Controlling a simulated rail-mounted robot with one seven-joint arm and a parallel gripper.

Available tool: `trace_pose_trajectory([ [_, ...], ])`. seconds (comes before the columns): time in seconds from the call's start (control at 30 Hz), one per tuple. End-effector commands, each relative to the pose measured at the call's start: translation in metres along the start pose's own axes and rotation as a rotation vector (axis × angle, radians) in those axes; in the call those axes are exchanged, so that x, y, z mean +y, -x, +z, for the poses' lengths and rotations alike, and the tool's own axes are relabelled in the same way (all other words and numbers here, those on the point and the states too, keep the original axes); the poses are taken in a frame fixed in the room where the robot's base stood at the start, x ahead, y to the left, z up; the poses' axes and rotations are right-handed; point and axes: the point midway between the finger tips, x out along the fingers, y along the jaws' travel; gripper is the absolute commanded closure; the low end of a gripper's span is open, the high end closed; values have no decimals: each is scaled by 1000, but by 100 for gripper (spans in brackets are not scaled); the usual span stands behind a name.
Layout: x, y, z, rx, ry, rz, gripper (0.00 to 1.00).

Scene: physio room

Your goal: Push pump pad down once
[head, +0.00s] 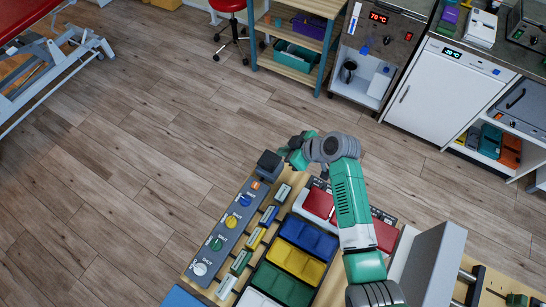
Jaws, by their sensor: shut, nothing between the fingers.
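A dark square block (270,164), which looks like the pump pad, sits at the far end of a grey control panel (227,222). I cannot tell from this height whether it is pressed down. My gripper (286,153) is at the end of my green and white arm, just right of the block's upper edge. It is shut and holds nothing. Its fingertips are small and partly hidden by the wrist, and I cannot tell whether they touch the block.
The panel has several coloured knobs, with small labelled blocks (267,216) beside it. Blue pads (308,239), yellow pads (296,263) and red pads (318,203) lie to the right. A grey upright board (435,265) stands right of my arm. Open wooden floor (150,170) lies left.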

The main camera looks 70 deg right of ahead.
Motion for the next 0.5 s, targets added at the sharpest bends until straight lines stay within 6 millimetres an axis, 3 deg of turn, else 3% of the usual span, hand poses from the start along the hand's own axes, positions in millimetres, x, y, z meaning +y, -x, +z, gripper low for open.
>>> trace_pose_trajectory([
  [0.27,0,-61,1,-2,2,-1,100],
  [0.5,0,-84,24,-1,0,1,100],
])
